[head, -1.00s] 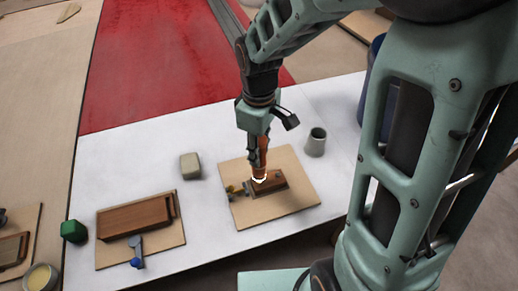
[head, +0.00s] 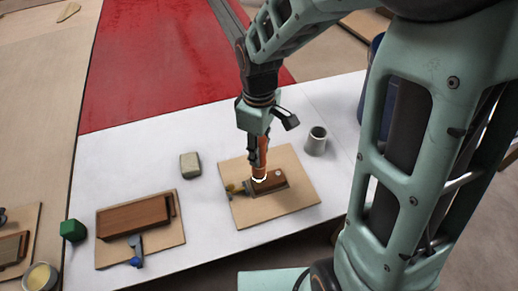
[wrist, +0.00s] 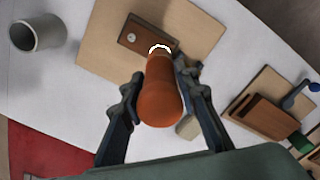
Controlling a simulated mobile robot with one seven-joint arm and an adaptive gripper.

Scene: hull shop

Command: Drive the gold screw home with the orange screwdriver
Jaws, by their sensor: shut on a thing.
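My gripper (head: 257,158) is shut on the orange screwdriver (head: 263,146), which stands about upright with its handle between the fingers. In the wrist view the screwdriver's orange handle (wrist: 160,95) sits between both fingers, with a white ring at its far end. The tool's lower end is over the small brown wooden block (head: 270,184) on the tan board (head: 290,208). A silver round spot (wrist: 131,38) shows on the block beside the tool. The gold screw cannot be made out; the screwdriver hides the spot under its tip. A yellowish piece (head: 232,189) lies at the block's left end.
A grey cup (head: 315,142) stands right of the board. A beige block (head: 190,165) stands to its left. A second board (head: 165,236) holds a larger brown block (head: 133,217) and a blue-handled tool (head: 136,258). A green block (head: 73,230) is at far left.

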